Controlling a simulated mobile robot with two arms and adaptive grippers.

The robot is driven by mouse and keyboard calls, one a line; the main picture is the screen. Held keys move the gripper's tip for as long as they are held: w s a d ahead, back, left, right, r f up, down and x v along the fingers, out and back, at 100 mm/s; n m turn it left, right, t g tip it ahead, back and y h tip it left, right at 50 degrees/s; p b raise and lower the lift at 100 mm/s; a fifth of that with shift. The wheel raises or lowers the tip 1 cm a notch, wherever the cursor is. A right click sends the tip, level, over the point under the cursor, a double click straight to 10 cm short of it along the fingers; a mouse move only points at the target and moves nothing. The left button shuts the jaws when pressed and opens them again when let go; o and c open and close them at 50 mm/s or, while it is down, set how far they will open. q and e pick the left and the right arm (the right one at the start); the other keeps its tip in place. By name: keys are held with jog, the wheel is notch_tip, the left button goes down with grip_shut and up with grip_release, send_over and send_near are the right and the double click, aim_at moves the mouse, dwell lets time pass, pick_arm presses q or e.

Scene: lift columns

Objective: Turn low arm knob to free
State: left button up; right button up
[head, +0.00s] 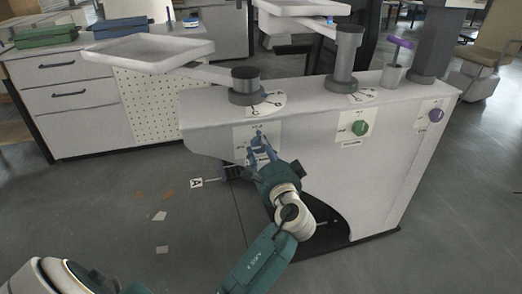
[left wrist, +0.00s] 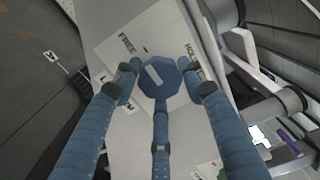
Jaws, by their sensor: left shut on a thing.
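A blue knob (left wrist: 160,77) with a pale pointer line sits on a white label plate (left wrist: 117,47) that reads "FREE" at the upper left and "HOLD" at the right. The line slants toward the upper left, on the FREE side. My left gripper (head: 262,148) is at the leftmost label on the front of the white cabinet, below the lowest arm column (head: 246,86). In the left wrist view its blue fingers (left wrist: 160,82) are on either side of the knob, shut on it. In the head view the gripper hides the knob. My right gripper is not in view.
The white cabinet (head: 400,165) also bears a green knob (head: 360,128) and a purple knob (head: 436,115) to the right. A white tray (head: 150,50) on an arm extends left from the low column. Open floor lies at the left.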

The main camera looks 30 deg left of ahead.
pick_arm(q)
jog(key=shift+f, duration=0.15)
jog(key=o, duration=1.2)
jog(key=shift+c, duration=0.2)
jog(key=shift+s+d, duration=0.1)
jog(key=v, duration=1.1)
jog(key=shift+s+d, duration=0.3)
